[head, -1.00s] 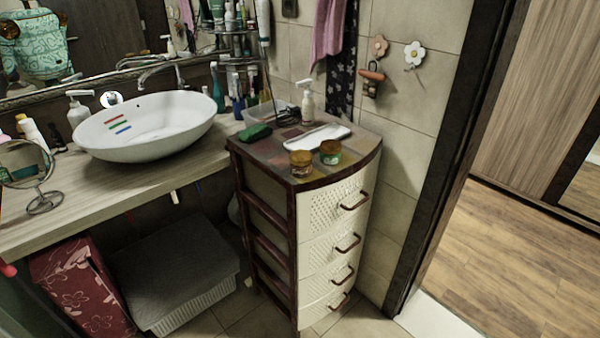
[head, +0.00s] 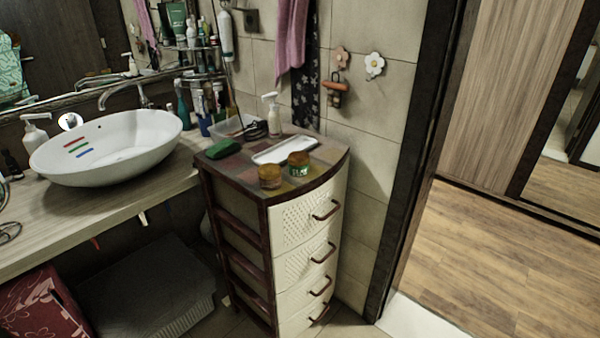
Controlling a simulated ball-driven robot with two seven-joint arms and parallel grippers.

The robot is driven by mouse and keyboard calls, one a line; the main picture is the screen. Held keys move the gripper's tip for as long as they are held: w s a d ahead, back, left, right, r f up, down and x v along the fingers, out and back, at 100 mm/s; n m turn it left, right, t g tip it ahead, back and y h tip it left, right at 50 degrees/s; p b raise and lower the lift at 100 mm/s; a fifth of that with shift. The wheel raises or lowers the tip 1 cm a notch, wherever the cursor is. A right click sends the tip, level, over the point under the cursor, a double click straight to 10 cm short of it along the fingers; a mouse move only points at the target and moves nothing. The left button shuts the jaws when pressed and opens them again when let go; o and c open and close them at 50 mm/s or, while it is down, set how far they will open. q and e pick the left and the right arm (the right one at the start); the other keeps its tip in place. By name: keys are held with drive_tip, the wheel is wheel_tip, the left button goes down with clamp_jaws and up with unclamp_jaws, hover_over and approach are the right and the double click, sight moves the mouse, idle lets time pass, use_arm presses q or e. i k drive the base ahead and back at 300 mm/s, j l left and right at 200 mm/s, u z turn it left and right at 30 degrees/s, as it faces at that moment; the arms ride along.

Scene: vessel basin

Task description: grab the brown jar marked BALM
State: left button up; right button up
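Two small jars stand side by side on the front part of the drawer cabinet's top (head: 232,166). The left jar (head: 270,176) looks brown or amber with an orange-brown lid. The right jar (head: 299,164) has a similar orange-brown lid and a green body. Any lettering on them is too small to read, so I cannot make out the BALM mark. Neither of my grippers is in view.
A white tray (head: 284,150), a green item (head: 224,147) and a white pump bottle (head: 272,113) share the cabinet top. A white basin (head: 108,148) stands on the counter at left. Open wooden floor (head: 480,270) lies through the doorway at right.

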sight(272, 185)
drive_tip(key=j+z, duration=0.15)
drive_tip(key=z, duration=1.2)
drive_tip(key=j+z, duration=0.35)
drive_tip(key=k+j+z, duration=0.15)
drive_tip(key=j+z, duration=0.2)
drive_tip(key=k+j+z, duration=0.15)
drive_tip(key=j+z, duration=0.2)
